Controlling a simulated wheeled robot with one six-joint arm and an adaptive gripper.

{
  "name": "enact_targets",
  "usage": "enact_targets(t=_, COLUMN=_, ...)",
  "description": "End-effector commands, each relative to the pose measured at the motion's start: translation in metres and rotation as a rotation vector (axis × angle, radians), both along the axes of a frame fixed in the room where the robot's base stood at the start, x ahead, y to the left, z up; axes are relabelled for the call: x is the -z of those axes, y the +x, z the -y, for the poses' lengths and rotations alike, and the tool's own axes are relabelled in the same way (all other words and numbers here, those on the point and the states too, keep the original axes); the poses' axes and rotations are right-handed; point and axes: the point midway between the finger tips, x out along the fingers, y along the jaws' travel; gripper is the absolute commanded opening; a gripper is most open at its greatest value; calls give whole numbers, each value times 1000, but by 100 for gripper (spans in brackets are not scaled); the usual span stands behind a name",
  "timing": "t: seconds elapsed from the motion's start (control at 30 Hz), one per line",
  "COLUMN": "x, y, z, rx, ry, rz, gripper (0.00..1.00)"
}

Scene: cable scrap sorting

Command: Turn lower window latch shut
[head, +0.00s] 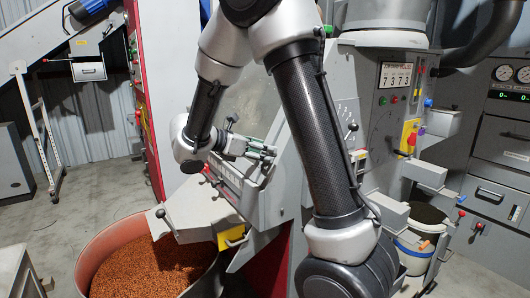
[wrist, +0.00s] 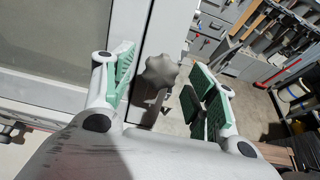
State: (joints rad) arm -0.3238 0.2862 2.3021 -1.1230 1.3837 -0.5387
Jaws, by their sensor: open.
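A dark grey star-shaped knob (wrist: 160,72), which looks like the window latch, stands at the edge of a pale frame in the wrist view. My gripper (wrist: 165,92) is open, with one green-padded finger on each side of the knob. The knob appears between or just beyond the fingertips; I see no clear contact. The window pane (wrist: 60,35) fills the left of that view. In the head view my gripper (head: 262,153) is at the sloped grey machine front, and I cannot make out the knob there.
A red-rimmed tub of orange-brown granules (head: 170,265) stands below a grey chute (head: 190,215) at the left. A white bucket (head: 413,250) stands at the right by the machine's controls. Open concrete floor (head: 95,195) lies at the left.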

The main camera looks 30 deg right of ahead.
Motion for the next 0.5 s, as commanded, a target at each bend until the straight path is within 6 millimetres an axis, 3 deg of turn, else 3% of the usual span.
enact_targets(t=0.13, x=5, y=0, z=12, rx=1, ry=0, rz=0, gripper=57)
enact_targets(t=0.4, x=6, y=0, z=14, rx=0, ry=1, rz=0, gripper=57)
enact_targets(t=0.43, x=6, y=0, z=14, rx=0, ry=1, rz=0, gripper=55)
enact_targets(t=0.5, x=6, y=0, z=14, rx=0, ry=1, rz=0, gripper=43)
